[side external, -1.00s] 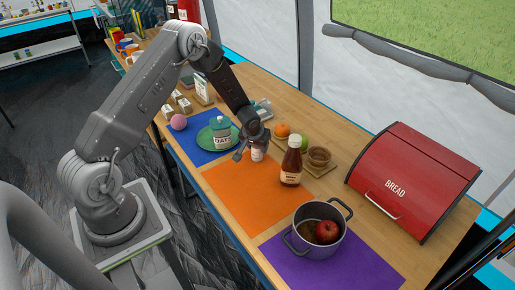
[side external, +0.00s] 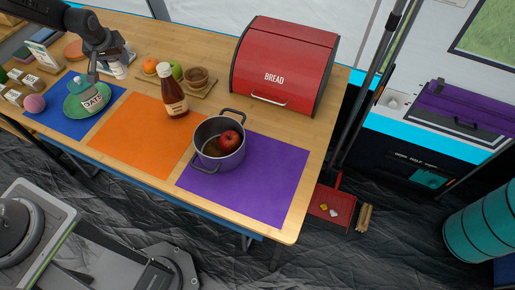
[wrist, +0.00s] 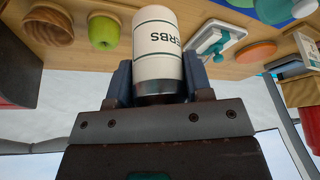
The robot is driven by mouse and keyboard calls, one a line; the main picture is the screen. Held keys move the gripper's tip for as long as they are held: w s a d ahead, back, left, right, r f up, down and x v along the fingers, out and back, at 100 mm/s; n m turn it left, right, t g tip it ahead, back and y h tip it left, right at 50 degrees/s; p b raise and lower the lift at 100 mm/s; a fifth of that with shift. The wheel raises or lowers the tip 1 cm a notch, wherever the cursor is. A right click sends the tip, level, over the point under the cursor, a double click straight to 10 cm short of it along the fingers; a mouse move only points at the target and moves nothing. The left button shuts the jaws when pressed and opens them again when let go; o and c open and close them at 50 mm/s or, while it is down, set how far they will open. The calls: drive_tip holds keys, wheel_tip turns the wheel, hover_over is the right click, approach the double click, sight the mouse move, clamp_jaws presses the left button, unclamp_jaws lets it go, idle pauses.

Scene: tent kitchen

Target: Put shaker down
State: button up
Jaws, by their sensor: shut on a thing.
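The shaker is a white cylinder with green stripes, a metal end and the letters "ERBS" showing; it fills the middle of the wrist view (wrist: 158,48). My gripper (wrist: 155,80) is shut on it, one finger on each side. In the side external view, the shaker (side external: 119,71) is small under my gripper (side external: 113,60), past the back edge of the blue mat (side external: 57,120). I cannot tell whether its base touches the wooden table (side external: 215,98).
A white object with teal parts (wrist: 215,42) is close to the shaker.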

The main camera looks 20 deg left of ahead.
wheel_tip(320, 180, up, 10)
drive_tip(key=shift+f, duration=0.15)
drive_tip(key=d+m+h, duration=0.3)
drive_tip(key=d+m, duration=0.4)
drive_tip(key=d, duration=1.7)
drive_tip(key=s+d+m+h, duration=0.1)
drive_tip(key=s+d+m, duration=0.35)
drive_tip(key=d, duration=0.65)
drive_tip(key=s+d+m+h, duration=0.1)
drive_tip(key=s+d+m, duration=0.4)
drive_tip(key=d, duration=0.6)
wheel_tip(320, 180, down, 12)
drive_tip(key=r+n, duration=0.1)
drive_tip(key=n, duration=0.1)
drive_tip(key=shift+m+g, duration=0.25)
drive_tip(key=shift+g, duration=0.15)
drive_tip(key=s+d+f, duration=0.1)
drive_tip(key=d+f, duration=0.1)
drive_tip(key=d, duration=0.1)
drive_tip(key=s+d+f, duration=0.2)
drive_tip(key=d+f, duration=0.1)
drive_tip(key=d, duration=0.1)
drive_tip(key=s+d+f, duration=0.1)
drive_tip(key=d+f, duration=0.1)
drive_tip(key=d, duration=0.2)
drive_tip(key=shift+s+f, duration=0.3)
drive_tip(key=shift+f, duration=1.95)
